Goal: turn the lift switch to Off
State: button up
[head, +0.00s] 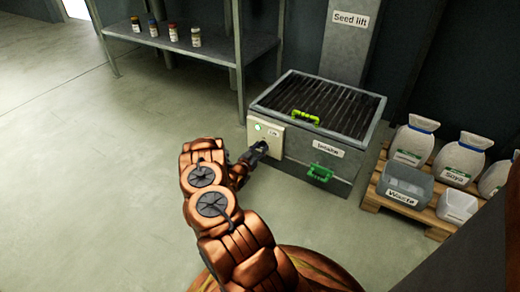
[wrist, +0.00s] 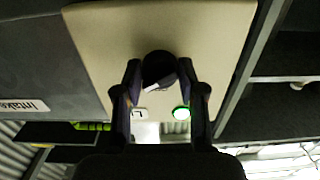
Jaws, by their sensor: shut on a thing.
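The lift switch is a round black knob (wrist: 158,68) with a white mark, on a pale switch box (head: 266,133). In the wrist view the box plate (wrist: 210,35) fills the upper middle, and a green lamp (wrist: 182,113) glows on it beside a small white label. The lamp also glows green in the head view (head: 258,127). My gripper (wrist: 160,72) has its two fingers on either side of the knob, shut on it. I cannot read the switch's positions.
A shelf with small jars (head: 173,33) stands at left. Sacks (head: 462,157) and grey bins sit on a pallet at right. Floor at left is clear.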

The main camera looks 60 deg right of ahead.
jog(key=shift+r+n+p, duration=0.15)
jog(key=shift+n+p, duration=0.25)
jog(key=shift+p, duration=0.1)
jog(key=shift+r+n+p, duration=0.1)
jog(key=shift+n+p, duration=0.4)
jog(key=shift+p, duration=0.15)
jog(key=shift+n+p, duration=0.95)
jog(key=shift+n, duration=0.25)
jog(key=n, duration=0.2)
jog(key=n+p, duration=0.1)
jog(key=shift+f+n, duration=0.2)
jog(key=shift+n, duration=2.2)
jog(key=o, duration=1.1)
jog(key=shift+o, duration=0.2)
